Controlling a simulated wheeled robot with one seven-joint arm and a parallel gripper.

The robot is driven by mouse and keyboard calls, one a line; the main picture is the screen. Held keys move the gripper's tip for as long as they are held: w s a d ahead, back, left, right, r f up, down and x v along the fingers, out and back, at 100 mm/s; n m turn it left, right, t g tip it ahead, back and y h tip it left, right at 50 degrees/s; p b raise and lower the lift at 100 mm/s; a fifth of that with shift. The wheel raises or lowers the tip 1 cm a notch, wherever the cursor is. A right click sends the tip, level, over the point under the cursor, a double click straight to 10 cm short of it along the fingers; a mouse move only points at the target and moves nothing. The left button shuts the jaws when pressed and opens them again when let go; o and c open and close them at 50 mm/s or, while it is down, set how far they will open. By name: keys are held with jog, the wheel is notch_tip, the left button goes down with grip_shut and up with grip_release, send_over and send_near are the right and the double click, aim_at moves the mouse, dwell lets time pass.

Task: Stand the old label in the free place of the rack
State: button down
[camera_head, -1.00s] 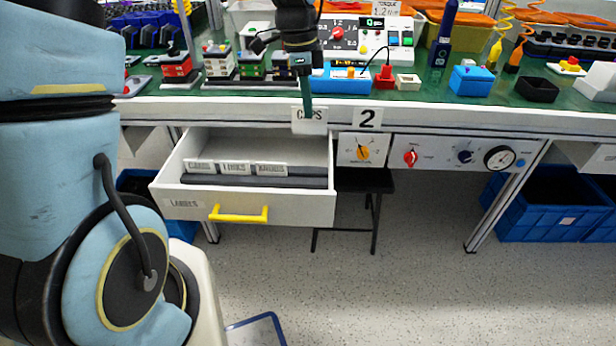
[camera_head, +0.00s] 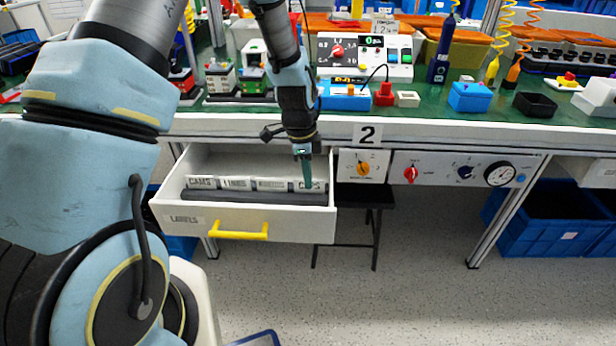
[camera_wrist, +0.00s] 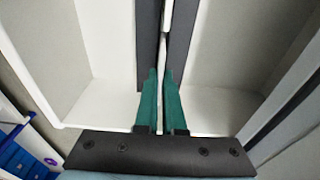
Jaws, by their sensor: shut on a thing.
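The open drawer (camera_head: 170,207) holds a dark grey rack (camera_head: 250,197) with white labels standing in it: one reading CAMS (camera_head: 201,182), then two more (camera_head: 236,183), (camera_head: 270,184). My gripper (camera_head: 307,182) points down into the drawer's right end, shut on the old white label (camera_head: 314,187), at the right end of the row. The finger partly hides its lettering. In the wrist view, the green fingers (camera_wrist: 160,78) lie over the rack's dark strips (camera_wrist: 148,45), with a thin white label edge between them. I cannot tell whether the held label touches the slot's bottom.
The drawer's right wall (camera_head: 331,185) is close beside my gripper.

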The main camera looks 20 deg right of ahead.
jog(key=c, duration=1)
grip_release()
notch_tip(320, 180, up, 12)
jog(key=a, duration=0.1)
jog(key=s+a+r+n, duration=0.1)
jog(key=a+n, duration=0.6)
jog(key=a, duration=0.2)
jog(key=s+a+r+n+t, duration=0.1)
jog(key=a+r+n, duration=0.1)
jog(key=a+n, duration=0.5)
jog(key=s+a+r+n+t, duration=0.1)
jog(key=s+a+n, duration=0.1)
jog(key=a+n, duration=0.6)
jog(key=shift+a+r+y, duration=0.15)
jog(key=shift+a+y, duration=0.25)
jog(key=shift+a, duration=2.1)
jog(key=shift+r, duration=0.1)
